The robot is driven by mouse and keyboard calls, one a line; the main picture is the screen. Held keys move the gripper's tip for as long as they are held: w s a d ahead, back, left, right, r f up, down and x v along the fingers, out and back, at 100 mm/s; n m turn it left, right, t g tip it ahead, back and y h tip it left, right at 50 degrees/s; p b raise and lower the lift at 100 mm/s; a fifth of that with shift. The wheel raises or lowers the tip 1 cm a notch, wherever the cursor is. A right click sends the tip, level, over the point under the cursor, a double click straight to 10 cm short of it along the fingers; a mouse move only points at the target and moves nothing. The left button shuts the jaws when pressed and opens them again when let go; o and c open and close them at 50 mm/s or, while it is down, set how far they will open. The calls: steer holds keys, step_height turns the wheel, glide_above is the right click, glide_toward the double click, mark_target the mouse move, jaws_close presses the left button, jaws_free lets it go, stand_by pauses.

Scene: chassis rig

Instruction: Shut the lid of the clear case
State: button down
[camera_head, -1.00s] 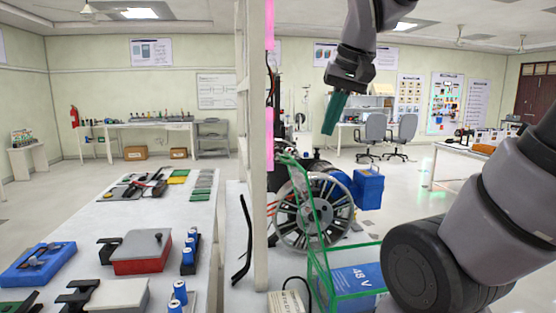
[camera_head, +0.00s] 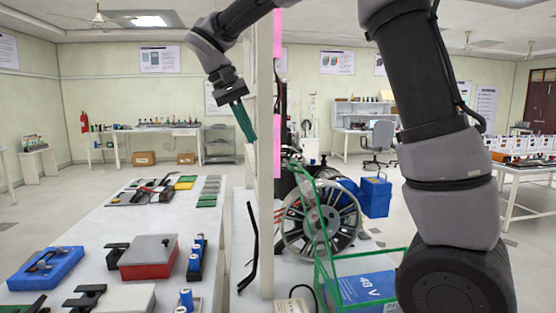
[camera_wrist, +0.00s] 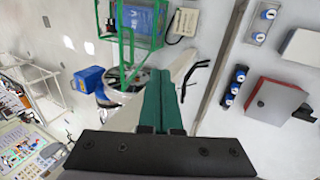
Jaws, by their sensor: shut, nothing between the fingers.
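The clear case (camera_head: 407,249) has green edges and stands at the lower middle right in the head view. A blue box marked 48 V (camera_head: 362,289) is inside it. Its clear, green-edged lid (camera_head: 322,232) stands up, open, on the left side. My gripper (camera_head: 249,138), with green fingers, is high up, left of the lid in the picture and apart from it. The fingers are shut and empty, pointing down. In the wrist view, my gripper (camera_wrist: 161,73) is below the case (camera_wrist: 158,30) in the picture, which is partly cut off at the top.
A pale upright post (camera_head: 264,190) with pink strips stands close beside my gripper in the head view. A spoked wheel (camera_head: 320,222) and a blue container (camera_head: 375,196) are behind the case. The white bench at left holds a red box (camera_head: 148,262), blue cells and tools.

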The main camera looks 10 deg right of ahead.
steer(key=d+f, duration=0.7)
steer(key=shift+d+f, duration=0.2)
steer(key=shift+w, duration=0.1)
